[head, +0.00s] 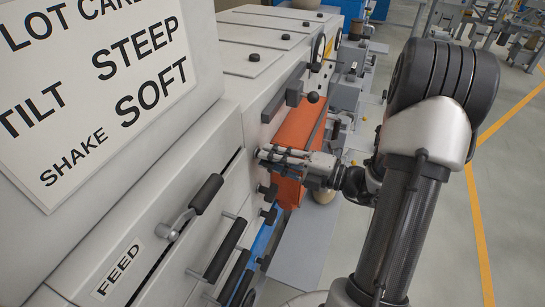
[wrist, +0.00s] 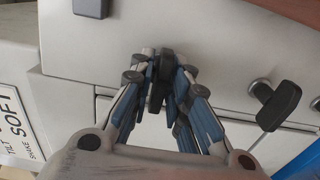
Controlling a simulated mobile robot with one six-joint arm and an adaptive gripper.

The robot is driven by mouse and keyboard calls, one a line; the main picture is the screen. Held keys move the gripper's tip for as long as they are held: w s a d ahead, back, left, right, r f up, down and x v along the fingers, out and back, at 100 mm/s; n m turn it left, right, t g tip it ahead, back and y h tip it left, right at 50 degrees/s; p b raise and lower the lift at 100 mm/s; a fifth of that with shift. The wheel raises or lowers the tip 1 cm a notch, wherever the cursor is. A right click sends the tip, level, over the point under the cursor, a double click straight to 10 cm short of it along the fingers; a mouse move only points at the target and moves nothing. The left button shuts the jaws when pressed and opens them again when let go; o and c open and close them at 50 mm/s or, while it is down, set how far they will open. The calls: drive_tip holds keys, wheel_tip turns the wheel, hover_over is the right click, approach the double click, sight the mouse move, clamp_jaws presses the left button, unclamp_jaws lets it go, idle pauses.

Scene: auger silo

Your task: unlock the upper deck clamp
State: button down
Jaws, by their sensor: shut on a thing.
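My gripper (wrist: 159,78) is shut on a small dark clamp handle on the pale machine face. In the head view my gripper (head: 262,155) reaches the machine's side from the right, beside the orange panel, and the fingers hide the held handle. It is the upper deck clamp by its place above the other dark handles. A similar dark handle (wrist: 278,105) is free at the right in the wrist view; dark handles (head: 267,191) also show below my gripper in the head view.
An orange box (head: 300,125) juts from the machine beside my gripper. A lever with a black ball knob (head: 313,97) stands above. Black bar handles (head: 227,248) and a FEED lever (head: 205,195) project nearer. Open floor (head: 510,200) lies right.

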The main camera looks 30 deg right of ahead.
drive_tip(key=shift+n, duration=0.4)
drive_tip(key=n+p, duration=0.1)
drive_tip(key=n, duration=0.2)
drive_tip(key=shift+n, duration=0.4)
drive_tip(key=n, duration=0.4)
drive_tip(key=n+b, duration=0.1)
drive_tip(key=n, duration=0.4)
drive_tip(key=shift+f, duration=0.1)
drive_tip(key=n+b, duration=0.2)
drive_tip(key=n, duration=0.2)
drive_tip(key=shift+n+b, duration=0.3)
drive_tip(key=c, duration=1.7)
unclamp_jaws()
drive_tip(key=shift+s, duration=0.1)
